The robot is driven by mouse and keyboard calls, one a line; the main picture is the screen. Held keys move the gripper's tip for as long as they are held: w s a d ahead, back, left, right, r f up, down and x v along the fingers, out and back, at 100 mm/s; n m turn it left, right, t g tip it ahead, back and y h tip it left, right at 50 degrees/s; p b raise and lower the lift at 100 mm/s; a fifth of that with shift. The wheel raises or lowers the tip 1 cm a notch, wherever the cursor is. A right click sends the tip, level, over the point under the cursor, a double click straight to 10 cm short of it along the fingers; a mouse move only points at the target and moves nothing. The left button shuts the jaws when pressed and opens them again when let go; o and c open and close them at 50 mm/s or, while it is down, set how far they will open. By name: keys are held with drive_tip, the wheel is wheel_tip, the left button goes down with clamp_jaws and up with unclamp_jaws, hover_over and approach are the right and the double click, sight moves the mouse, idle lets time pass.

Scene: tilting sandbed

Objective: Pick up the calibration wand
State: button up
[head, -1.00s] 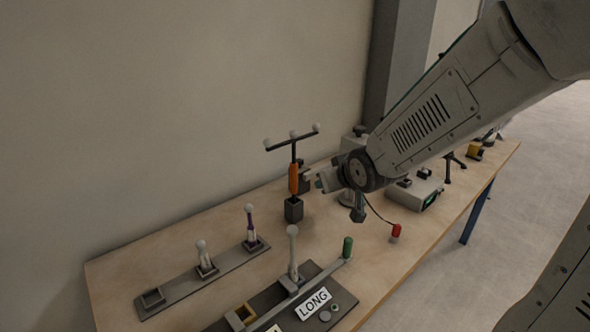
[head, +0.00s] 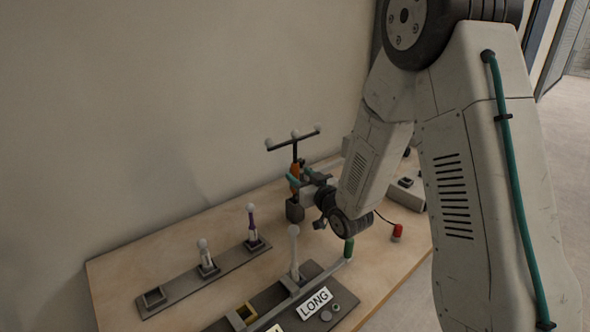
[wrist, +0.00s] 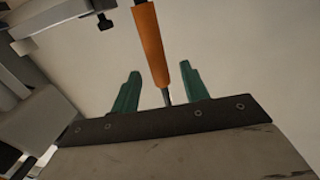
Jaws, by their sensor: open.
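The calibration wand (head: 295,134) stands upright in a dark square holder (head: 294,210) near the wall, with a black T-shaped top, pale balls and an orange handle. In the wrist view the orange handle (wrist: 151,45) lies between the two green fingers of my gripper (wrist: 156,92), with a gap on each side. My gripper (head: 305,178) is open and its fingers are at the handle in the head view, partly covering it.
A dark rack (head: 182,294) with white-topped probes stands at the left of the bench. In front is a panel with a LONG label (head: 314,303), a tall white-topped probe (head: 294,252) and a green cylinder (head: 348,248). A red object (head: 397,232) lies right of my wrist.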

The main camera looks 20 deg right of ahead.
sight(297, 173)
drive_tip(key=x, duration=0.3)
drive_tip(key=shift+w+f, duration=0.15)
drive_tip(key=shift+w, duration=0.25)
drive_tip(key=c, duration=0.9)
drive_tip(key=shift+c, duration=0.2)
drive_tip(key=shift+r, duration=9.55)
